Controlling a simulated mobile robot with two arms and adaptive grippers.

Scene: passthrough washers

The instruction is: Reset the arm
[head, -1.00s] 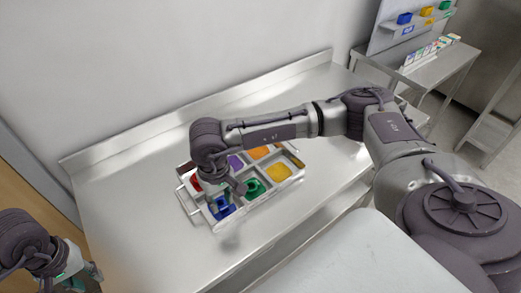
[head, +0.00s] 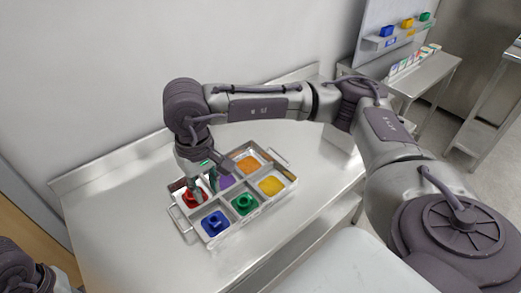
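My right arm comes in from the right and bends down over the tray (head: 220,238) on the metal table. My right gripper (head: 203,188) points down over the tray's left end, near the red washer (head: 190,202) and the purple compartment (head: 227,182). Its two fingers look spread, with a gap between them and nothing clearly held. The gripper partly hides the red and purple compartments. Only a piece of my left arm shows at the lower left corner; its fingers are out of the picture.
The tray also holds a blue washer (head: 214,224), a green washer (head: 244,204), an orange compartment (head: 247,163) and a yellow one (head: 270,186). The metal table (head: 110,215) is bare left of the tray. A side table with colored bins (head: 388,31) stands at the back right.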

